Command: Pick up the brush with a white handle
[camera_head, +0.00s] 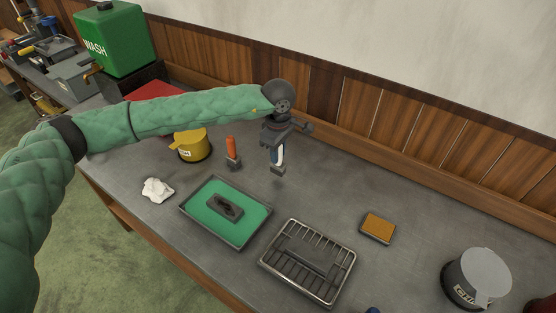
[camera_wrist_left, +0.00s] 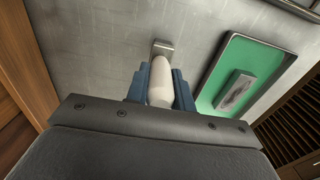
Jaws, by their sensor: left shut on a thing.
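The brush with a white handle (camera_wrist_left: 160,86) is between the blue fingers of my left gripper (camera_wrist_left: 160,92) in the left wrist view. Its grey head (camera_wrist_left: 162,48) points away from the gripper. In the head view my left gripper (camera_head: 276,150) points down over the back of the table, shut on the white handle (camera_head: 282,156). The brush is upright with its head (camera_head: 278,171) lowest; I cannot tell whether it touches the table. A second brush with an orange handle (camera_head: 231,148) stands just to the left. My right gripper is not in view.
A green tray (camera_head: 222,238) with a dark block (camera_head: 225,206) and a wire rack (camera_head: 266,264) lie in front. A yellow pot (camera_head: 193,147), white cloth (camera_head: 157,190), orange sponge (camera_head: 378,228) and grey canister (camera_head: 476,278) stand around. The wood-panelled wall (camera_head: 400,130) is close behind.

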